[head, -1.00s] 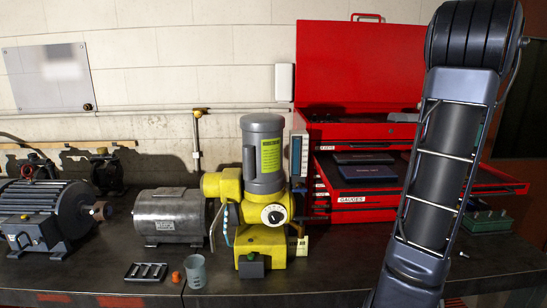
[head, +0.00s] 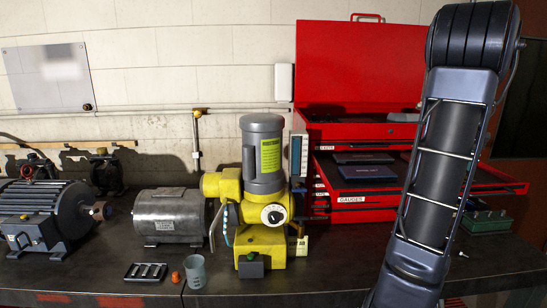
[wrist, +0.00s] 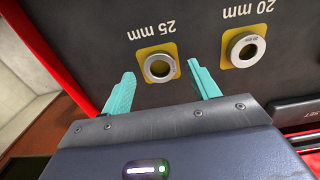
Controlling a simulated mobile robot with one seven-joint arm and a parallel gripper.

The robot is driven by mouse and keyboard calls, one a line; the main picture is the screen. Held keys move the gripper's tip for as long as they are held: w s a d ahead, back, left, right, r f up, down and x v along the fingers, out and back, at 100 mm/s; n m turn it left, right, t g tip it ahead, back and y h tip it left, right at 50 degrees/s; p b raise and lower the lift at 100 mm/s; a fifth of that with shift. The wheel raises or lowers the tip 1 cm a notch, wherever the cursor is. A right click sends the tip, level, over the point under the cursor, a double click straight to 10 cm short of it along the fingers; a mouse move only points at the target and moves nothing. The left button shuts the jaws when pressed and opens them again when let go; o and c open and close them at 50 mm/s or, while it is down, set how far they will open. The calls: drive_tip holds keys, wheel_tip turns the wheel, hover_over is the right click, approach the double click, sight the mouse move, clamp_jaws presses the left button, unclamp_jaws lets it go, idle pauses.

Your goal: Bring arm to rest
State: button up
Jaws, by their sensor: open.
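My gripper (wrist: 161,92) shows in the wrist view with its two teal fingers spread apart and nothing between them. Beyond the fingers is a dark panel (wrist: 195,30) with two metal rings set in yellow squares. The ring marked 25 mm (wrist: 160,68) appears between the fingertips, and I cannot tell how far beyond them it is. The ring marked 20 mm (wrist: 244,49) is to the right of the right finger. In the head view my arm stands upright at the right, and my gripper is out of that picture.
An open red tool chest (head: 362,65) stands behind my arm, its drawer pulled out. A yellow and grey pump (head: 262,190), a grey motor (head: 168,217), a large dark motor (head: 45,215) and a grey cup (head: 195,272) stand on the bench (head: 320,275). The bench's front middle is clear.

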drive_tip(key=shift+f, duration=0.7)
wheel_tip(320, 180, up, 21)
drive_tip(key=w+a+f+n, duration=0.2)
drive_tip(key=w+a+n, duration=0.2)
drive_tip(key=w+a, duration=1.5)
drive_tip(key=shift+w+a+f+n, duration=0.3)
drive_tip(key=shift+w+n, duration=0.1)
drive_tip(key=shift+w, duration=0.65)
drive_tip(key=shift+w+a, duration=0.15)
drive_tip(key=shift+s+d, duration=0.35)
drive_tip(key=shift+d, duration=0.05)
drive_tip(key=shift+w+a, duration=0.1)
drive_tip(key=shift+a, duration=0.05)
